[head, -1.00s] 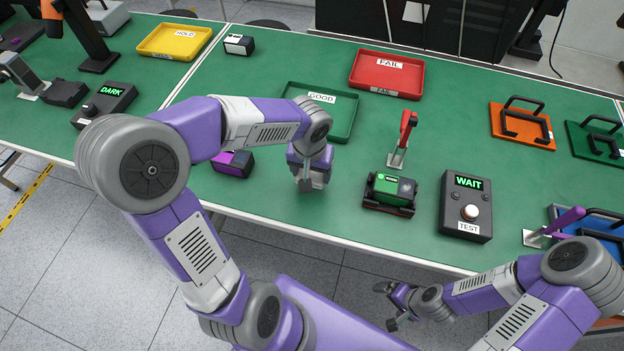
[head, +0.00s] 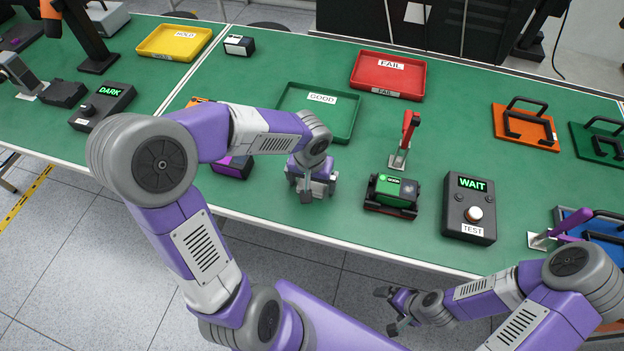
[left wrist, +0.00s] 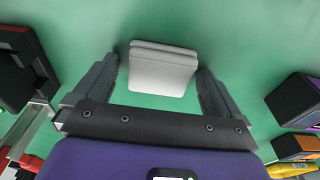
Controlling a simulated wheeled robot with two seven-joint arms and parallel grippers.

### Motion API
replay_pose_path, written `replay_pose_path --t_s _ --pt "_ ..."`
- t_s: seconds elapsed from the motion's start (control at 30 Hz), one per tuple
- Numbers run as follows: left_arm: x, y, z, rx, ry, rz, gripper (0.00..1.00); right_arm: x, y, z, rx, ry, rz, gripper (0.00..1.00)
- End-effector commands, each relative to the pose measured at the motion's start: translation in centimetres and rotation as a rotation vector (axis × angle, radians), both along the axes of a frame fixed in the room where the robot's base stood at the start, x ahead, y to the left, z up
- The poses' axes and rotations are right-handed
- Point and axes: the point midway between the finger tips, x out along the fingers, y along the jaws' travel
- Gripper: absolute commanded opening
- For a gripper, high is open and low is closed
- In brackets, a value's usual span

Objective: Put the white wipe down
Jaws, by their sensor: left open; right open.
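The white wipe (left wrist: 162,72) is a small folded pad lying flat on the green table top. In the left wrist view it sits between the two fingers of my left gripper (left wrist: 158,80), with a gap on each side. My left gripper also shows in the head view (head: 310,190), low over the table near its front edge, open and pointing down. There it mostly hides the wipe. My right gripper (head: 391,311) is open and empty, out beyond the table's front edge, over the floor.
A green GOOD tray (head: 320,112) lies behind my left gripper. A green and black device (head: 391,193) stands to its right, beside a TEST box (head: 469,207) reading WAIT. A purple-topped black block (head: 233,166) lies to its left. A red FAIL tray (head: 388,75) is further back.

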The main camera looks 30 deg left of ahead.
Motion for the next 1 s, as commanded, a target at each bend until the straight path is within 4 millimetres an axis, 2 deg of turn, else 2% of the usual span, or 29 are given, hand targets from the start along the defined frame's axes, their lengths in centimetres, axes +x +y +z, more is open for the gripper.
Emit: replay_pose_path --t_s 0.17,0.23,0.5,0.7,0.83,1.0 --pt "0.0 0.0 0.4 0.0 0.0 0.0 0.98 0.0 0.0 0.4 0.0 0.0 0.0 0.99" --pt "0.0 0.0 1.3 0.002 -0.003 0.0 0.98 0.0 0.0 0.8 0.0 0.0 0.0 0.99" --pt "-0.7 -0.2 7.2 0.0 -0.005 0.0 0.98 0.0 0.0 2.8 0.0 0.0 0.0 0.99" --pt "-1.2 -0.3 10.7 0.001 -0.004 0.0 0.98 0.0 0.0 3.8 0.0 0.0 0.0 0.99" --pt "-1.4 -0.4 11.9 0.0 -0.002 0.0 0.98 0.0 0.0 4.0 0.0 0.0 0.0 0.99" --pt "-1.4 -0.4 12.3 0.0 -0.001 -0.001 0.98 0.0 0.0 4.1 0.0 0.0 0.0 0.99"
